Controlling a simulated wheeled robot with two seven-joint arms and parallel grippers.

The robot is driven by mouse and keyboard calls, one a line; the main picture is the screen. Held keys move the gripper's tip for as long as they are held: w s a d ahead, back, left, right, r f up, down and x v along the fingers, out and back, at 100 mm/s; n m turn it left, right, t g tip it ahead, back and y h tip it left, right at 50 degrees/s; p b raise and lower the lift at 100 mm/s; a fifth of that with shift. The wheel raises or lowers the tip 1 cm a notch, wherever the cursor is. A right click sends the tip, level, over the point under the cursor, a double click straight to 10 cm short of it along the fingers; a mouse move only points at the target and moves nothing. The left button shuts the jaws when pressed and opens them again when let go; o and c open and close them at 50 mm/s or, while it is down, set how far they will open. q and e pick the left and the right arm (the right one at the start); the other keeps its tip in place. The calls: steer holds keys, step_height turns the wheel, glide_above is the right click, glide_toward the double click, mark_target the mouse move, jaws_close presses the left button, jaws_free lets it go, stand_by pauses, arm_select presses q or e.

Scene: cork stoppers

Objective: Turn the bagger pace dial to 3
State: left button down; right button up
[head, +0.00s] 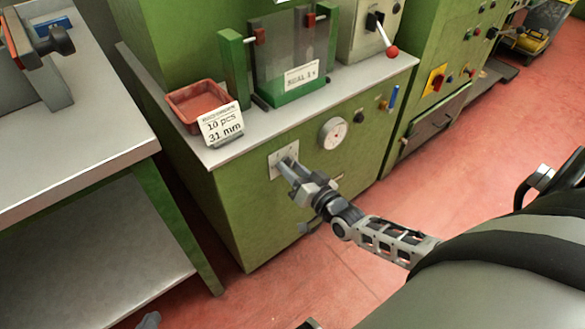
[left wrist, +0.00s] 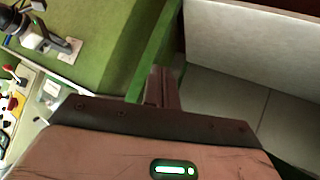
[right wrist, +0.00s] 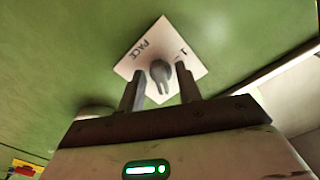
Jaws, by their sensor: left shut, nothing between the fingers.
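The pace dial is a grey knob (right wrist: 160,73) on a white plate (right wrist: 143,62) marked "PACE", with a "1" visible near one corner. The other marks are hidden or too small to read. In the head view the plate (head: 274,160) is on the front of the green cabinet. My right gripper (head: 288,167) is at the dial; in the right wrist view its fingers are apart, one on each side of the knob, with a gap showing. I cannot tell whether they touch it. My left gripper (left wrist: 161,88) is shut and empty, away from the dial, beside a green bench leg.
The green cabinet (head: 240,220) carries a round gauge (head: 333,133) and a black knob (head: 358,117) right of the dial. A red tray (head: 188,92) and a "10 pcs 31 mm" card (head: 222,125) are on its top. A metal-topped bench (head: 80,140) stands left.

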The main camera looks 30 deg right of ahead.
steer(key=shift+s, duration=0.1)
